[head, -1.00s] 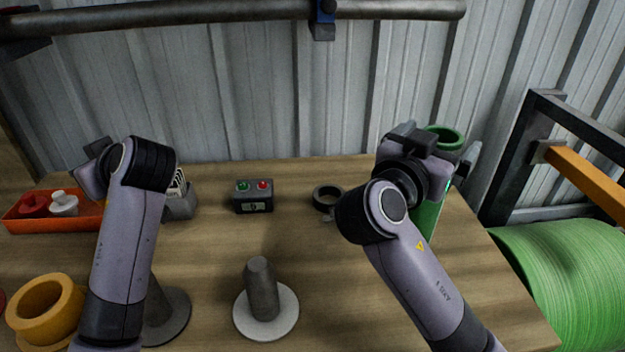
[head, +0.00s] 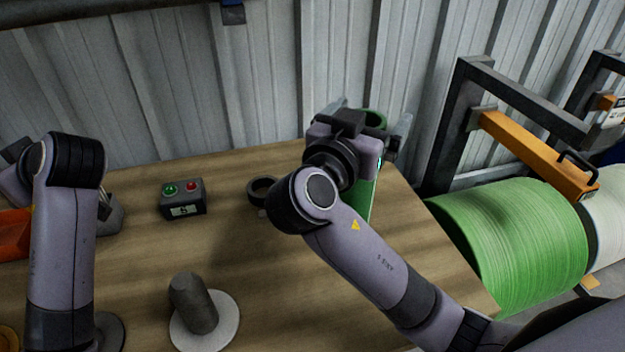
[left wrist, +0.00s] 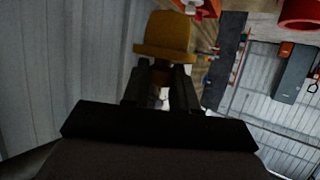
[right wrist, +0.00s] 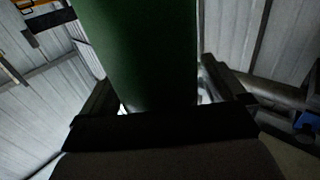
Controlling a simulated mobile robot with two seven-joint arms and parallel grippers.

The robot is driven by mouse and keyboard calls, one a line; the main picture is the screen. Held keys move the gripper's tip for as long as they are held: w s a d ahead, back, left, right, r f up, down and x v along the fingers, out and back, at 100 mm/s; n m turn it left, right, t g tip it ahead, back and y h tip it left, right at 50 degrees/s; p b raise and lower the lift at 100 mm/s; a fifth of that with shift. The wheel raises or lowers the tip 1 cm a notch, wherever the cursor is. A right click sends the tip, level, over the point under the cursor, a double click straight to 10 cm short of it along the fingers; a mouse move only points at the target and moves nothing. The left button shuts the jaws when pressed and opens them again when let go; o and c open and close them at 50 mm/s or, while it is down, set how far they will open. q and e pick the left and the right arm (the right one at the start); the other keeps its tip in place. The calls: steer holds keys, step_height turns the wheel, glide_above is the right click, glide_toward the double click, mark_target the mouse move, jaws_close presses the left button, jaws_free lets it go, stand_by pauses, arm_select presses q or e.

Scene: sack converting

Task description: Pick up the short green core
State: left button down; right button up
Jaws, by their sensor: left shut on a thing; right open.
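The green core (head: 362,198) is a hollow tube standing upright near the back right of the table. My right wrist hides much of its side in the head view; its open top rim shows. My right gripper (head: 370,125) is open, with one finger on each side of the core. In the right wrist view the green core (right wrist: 140,50) fills the space between the fingers; contact cannot be told. My left gripper (left wrist: 160,85) is shut on a yellow flanged piece (left wrist: 165,35). That piece is out of sight in the head view.
A control box (head: 183,198) with green and red buttons and a dark ring (head: 262,190) are at the back of the table. A grey peg on a white disc (head: 195,305) stands in front. The table's middle is clear.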

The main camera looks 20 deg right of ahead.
steer(key=c, duration=1.7)
steer(key=shift+r, duration=0.15)
steer(key=shift+c, duration=0.2)
